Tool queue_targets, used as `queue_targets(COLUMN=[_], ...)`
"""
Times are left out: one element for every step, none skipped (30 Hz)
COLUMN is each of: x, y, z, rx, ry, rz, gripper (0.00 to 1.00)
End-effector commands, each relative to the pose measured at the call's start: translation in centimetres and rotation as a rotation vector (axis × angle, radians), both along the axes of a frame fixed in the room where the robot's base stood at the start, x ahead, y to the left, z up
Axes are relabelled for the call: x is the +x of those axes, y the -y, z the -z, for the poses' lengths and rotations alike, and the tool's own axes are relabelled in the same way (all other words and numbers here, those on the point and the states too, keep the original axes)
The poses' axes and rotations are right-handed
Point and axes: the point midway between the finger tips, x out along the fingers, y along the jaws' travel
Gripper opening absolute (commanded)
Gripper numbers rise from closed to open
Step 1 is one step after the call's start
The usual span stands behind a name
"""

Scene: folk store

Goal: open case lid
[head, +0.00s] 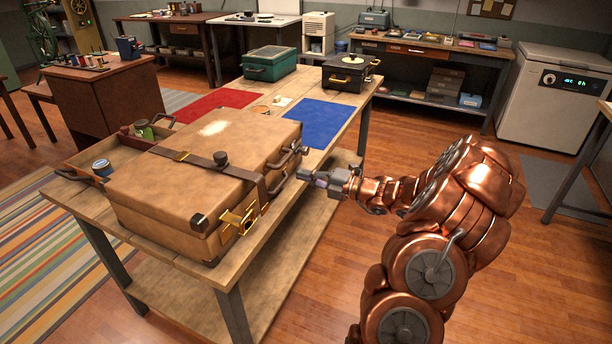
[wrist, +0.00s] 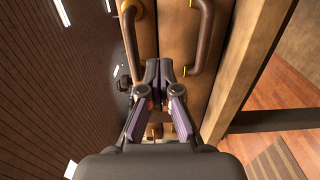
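A large tan case (head: 205,165) with a dark strap lies flat on the wooden workbench, its lid down. A brass clasp (head: 240,217) sits on its front right corner. A dark handle (head: 287,160) is on its right side. My gripper (head: 305,176) is at that side, just right of the handle. In the wrist view two curved handles, a left one (wrist: 131,45) and a right one (wrist: 205,42), flank my gripper (wrist: 159,70). Its fingertips are together, between the handles and close to the case side. Whether they touch it I cannot tell.
The workbench (head: 180,278) also holds an open wooden tray (head: 85,160) with jars at the left. A blue mat (head: 315,117), a green box (head: 270,64) and a black case (head: 350,75) stand farther back.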

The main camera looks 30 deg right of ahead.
Motion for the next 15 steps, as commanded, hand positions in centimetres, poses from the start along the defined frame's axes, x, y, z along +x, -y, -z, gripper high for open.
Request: queue_targets(x=[0.01,0.0,0.0,0.01,0.02,0.06,0.1,0.15,0.24,0.31,0.38,0.46,0.52,0.58,0.66], y=[0.01,0.0,0.0,-0.01,-0.01,-0.04,-0.07,-0.1,-0.17,-0.21,-0.27,-0.32,-0.35,-0.39,-0.44], z=[-0.01,-0.01,0.0,-0.01,-0.02,-0.03,-0.05,-0.07,-0.08,-0.09,-0.1,-0.1,-0.09,-0.1,-0.1], rx=[0.0,0.0,0.0,0.0,0.0,0.0,0.0,0.0,0.0,0.0,0.0,0.0,0.0,0.001,0.001], ry=[0.0,0.0,0.0,0.0,0.0,0.0,0.0,0.0,0.0,0.0,0.0,0.0,0.0,0.001,0.001], rz=[0.0,0.0,0.0,0.0,0.0,0.0,0.0,-0.001,-0.001,-0.001,-0.002,-0.002,-0.002,-0.002,-0.002], gripper=[0.0,0.0,0.0,0.0,0.0,0.0,0.0,0.0,0.0,0.0,0.0,0.0,0.0,0.0,0.0])
